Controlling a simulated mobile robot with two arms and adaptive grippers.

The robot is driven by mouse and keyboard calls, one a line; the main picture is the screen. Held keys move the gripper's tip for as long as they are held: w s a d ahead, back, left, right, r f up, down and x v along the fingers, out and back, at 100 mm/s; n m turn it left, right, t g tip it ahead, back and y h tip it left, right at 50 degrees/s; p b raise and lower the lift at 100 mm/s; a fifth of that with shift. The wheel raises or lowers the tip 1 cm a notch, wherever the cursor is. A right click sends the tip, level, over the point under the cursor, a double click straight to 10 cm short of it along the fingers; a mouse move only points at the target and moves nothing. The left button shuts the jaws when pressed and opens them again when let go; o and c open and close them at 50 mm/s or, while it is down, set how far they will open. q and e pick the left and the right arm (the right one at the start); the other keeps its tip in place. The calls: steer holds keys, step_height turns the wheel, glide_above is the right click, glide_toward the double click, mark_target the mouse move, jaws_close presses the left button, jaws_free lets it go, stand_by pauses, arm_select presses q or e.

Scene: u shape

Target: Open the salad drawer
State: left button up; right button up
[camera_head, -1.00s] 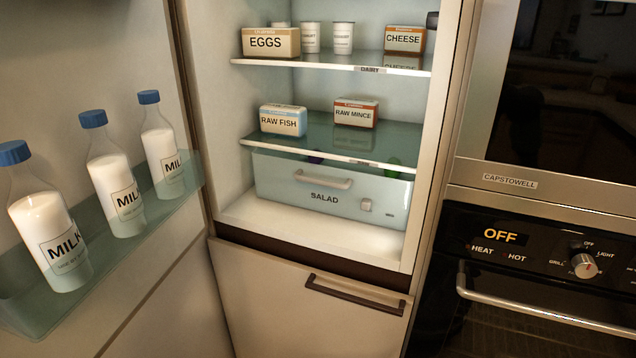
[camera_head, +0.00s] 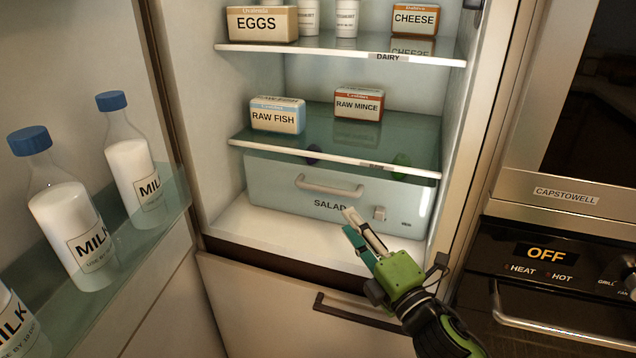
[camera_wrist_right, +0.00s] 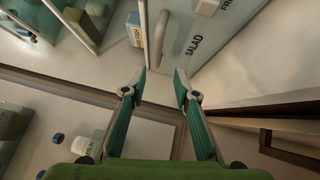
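My right gripper (camera_head: 348,221) is in front of the drawer's lower part, below and right of the handle, not touching the handle. In the right wrist view it (camera_wrist_right: 163,76) shows two spread fingers with nothing between them. My left gripper is not in view.
A glass shelf (camera_head: 300,147) with raw fish (camera_head: 278,115) and raw mince (camera_head: 358,104) is above the drawer. The open fridge door (camera_head: 150,240) holds milk bottles (camera_head: 135,165) at left. The oven (camera_head: 550,250) is at right. A closed lower door with a dark handle (camera_head: 355,312) is below.

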mark_target(326, 187)
steer(key=x, duration=0.4)
steer(key=p+x, duration=0.1)
steer(key=x, duration=0.1)
steer(key=shift+r, duration=0.4)
steer(key=x, duration=0.3)
steer(key=shift+w+f, duration=0.15)
steer(key=shift+x, duration=1.1)
steer(key=shift+w+a, duration=0.1)
steer(key=shift+w, duration=0.05)
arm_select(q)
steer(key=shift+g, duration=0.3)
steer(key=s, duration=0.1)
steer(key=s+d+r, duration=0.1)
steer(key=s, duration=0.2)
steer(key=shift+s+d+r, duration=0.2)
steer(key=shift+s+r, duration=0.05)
arm_select(e)
jaws_close()
